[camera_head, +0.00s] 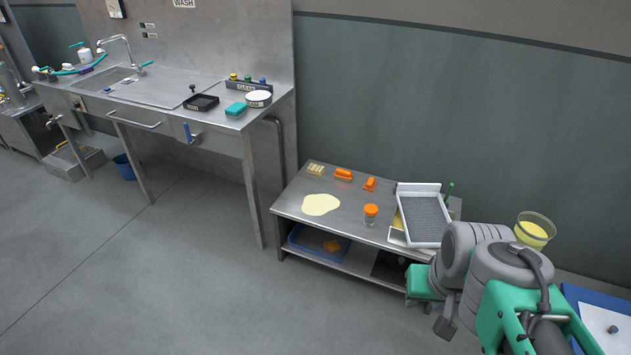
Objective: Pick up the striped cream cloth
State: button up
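A small cream item with stripes (316,169) lies at the back left corner of the low steel table. It looks like the folded striped cloth, but it is too small to be sure. A flat, pale cream-yellow patch with a wavy outline (320,204) lies in front of it on the same table. It shows no clear stripes. My arm, grey and teal, fills the lower right. A dark piece at its lower end (446,327) may be part of my gripper. It is well apart from the cream item, and its fingers cannot be made out.
The low table (290,206) also holds two orange items (343,174), an orange-lidded jar (371,214) and a grey tray (424,218). A bowl of yellow liquid (534,230) stands right. A steel sink counter (165,90) is at left. Open floor (160,270) lies in front.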

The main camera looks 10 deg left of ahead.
aim_at(317, 170)
jog(key=u, duration=0.7)
jog(key=i, duration=0.55)
jog(key=u, duration=1.05)
jog(key=i, duration=2.1)
jog(key=z, duration=0.8)
jog(key=i, duration=0.7)
jog(key=z, duration=1.2)
jog(key=i, duration=0.3)
jog(key=z, duration=0.25)
